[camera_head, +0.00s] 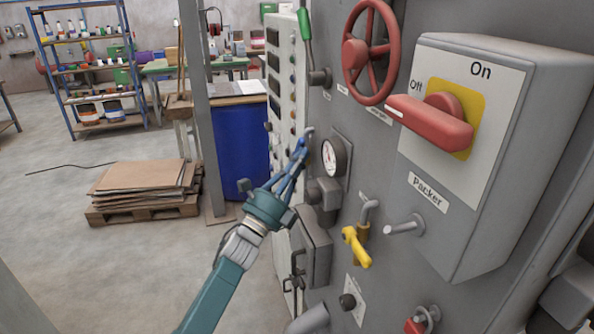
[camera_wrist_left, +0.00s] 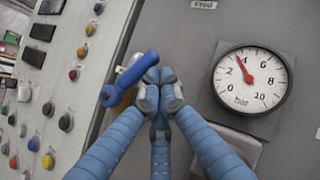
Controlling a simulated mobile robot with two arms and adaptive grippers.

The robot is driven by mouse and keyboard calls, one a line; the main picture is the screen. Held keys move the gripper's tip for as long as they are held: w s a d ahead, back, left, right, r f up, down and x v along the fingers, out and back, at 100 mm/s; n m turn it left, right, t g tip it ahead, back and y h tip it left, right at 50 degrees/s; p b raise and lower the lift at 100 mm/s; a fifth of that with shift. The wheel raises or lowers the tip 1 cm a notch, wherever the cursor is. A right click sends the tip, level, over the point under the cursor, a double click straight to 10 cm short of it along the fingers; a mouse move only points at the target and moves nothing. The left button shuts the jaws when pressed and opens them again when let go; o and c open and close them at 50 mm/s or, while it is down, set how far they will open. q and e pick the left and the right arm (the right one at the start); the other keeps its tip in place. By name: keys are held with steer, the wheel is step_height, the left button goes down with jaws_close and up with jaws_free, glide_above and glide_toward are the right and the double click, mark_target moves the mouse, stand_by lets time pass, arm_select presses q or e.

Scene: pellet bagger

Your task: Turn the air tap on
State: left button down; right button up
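A tap with a blue lever (camera_wrist_left: 130,78) and a partly hidden brass-coloured body shows left of the gauge in the left wrist view. The lever lies slanted, its rounded end to the lower left. I take it to be the air tap. My left gripper (camera_wrist_left: 161,92) has its blue fingers drawn together, with the tips just right of the lever; I cannot tell whether they touch it. In the head view the left gripper (camera_head: 298,158) reaches up beside the pressure gauge (camera_head: 334,157) and largely hides the tap. My right gripper is not in view.
The gauge (camera_wrist_left: 251,80) needle points near 4 bar. A red handwheel (camera_head: 371,52), a red packer switch (camera_head: 432,122) and a yellow tap (camera_head: 356,247) are on the grey machine. A button panel (camera_wrist_left: 60,90) stands left of the lever. A blue drum (camera_head: 240,140) stands behind.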

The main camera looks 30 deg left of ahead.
mark_target(298, 142)
arm_select(q)
steer(key=shift+w+a+r+b, duration=0.55)
steer(key=shift+w+r+b, duration=0.2)
steer(key=shift+b, duration=0.1)
steer(key=shift+w+a+r+b, duration=0.15)
steer(key=shift+a+r+b, duration=0.05)
steer(key=shift+r+b, duration=0.15)
steer(key=shift+a+r, duration=0.2)
steer(key=shift+r, duration=0.05)
steer(key=shift+w+a+r, duration=0.1)
steer(key=shift+w, duration=0.05)
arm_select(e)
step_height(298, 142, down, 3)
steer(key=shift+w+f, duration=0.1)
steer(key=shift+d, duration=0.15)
arm_select(q)
steer(key=shift+b, duration=0.3)
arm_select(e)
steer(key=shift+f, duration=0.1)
